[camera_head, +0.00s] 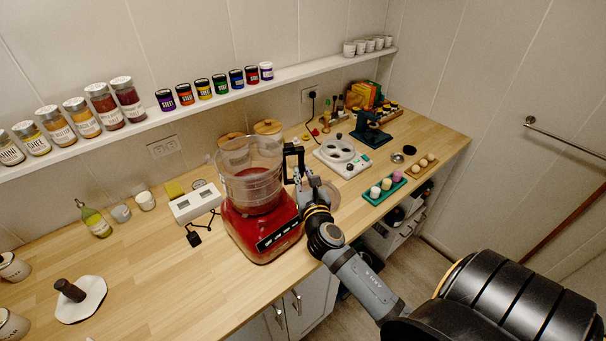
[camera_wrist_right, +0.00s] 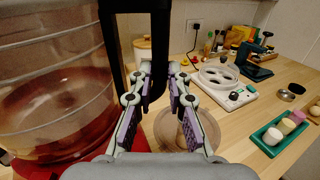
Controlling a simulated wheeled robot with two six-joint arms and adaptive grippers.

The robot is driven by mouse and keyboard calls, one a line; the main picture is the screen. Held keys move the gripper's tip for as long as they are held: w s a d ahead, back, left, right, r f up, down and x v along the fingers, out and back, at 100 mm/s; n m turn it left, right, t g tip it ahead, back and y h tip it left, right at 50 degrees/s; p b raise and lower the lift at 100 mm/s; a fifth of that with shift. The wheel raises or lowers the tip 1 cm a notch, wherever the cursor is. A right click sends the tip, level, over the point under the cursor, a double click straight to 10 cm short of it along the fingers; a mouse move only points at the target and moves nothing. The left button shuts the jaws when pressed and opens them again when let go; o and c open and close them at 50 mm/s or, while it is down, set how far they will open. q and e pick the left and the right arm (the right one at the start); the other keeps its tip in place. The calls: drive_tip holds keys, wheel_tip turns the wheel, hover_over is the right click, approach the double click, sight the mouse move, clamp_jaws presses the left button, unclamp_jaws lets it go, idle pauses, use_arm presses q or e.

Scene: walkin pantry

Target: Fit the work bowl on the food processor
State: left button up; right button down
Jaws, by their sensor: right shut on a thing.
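The clear work bowl (camera_head: 249,177) is upright over the red food processor base (camera_head: 262,238) on the wooden counter. Its lower edge meets the top of the base, but I cannot tell whether it is seated. The bowl fills the left of the right wrist view (camera_wrist_right: 50,85). My right gripper (camera_head: 299,178) is shut on the bowl's black handle (camera_head: 293,155), on the bowl's right side. In the right wrist view the handle (camera_wrist_right: 111,50) comes down between the gripper's fingers (camera_wrist_right: 158,88). My left gripper is not in view.
A clear round part (camera_wrist_right: 200,127) lies on the counter just right of the base. A white appliance (camera_head: 341,156) and a green tray (camera_head: 384,188) are farther right. A white box (camera_head: 195,204) stands left of the base. A shelf (camera_head: 215,102) with jars runs along the wall.

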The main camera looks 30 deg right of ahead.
drive_tip(key=shift+f+b, duration=0.6)
drive_tip(key=shift+f, duration=0.2)
drive_tip(key=c, duration=1.2)
unclamp_jaws()
drive_tip(key=shift+f, duration=0.1)
drive_tip(key=v, duration=1.2)
drive_tip(key=shift+a, duration=0.1)
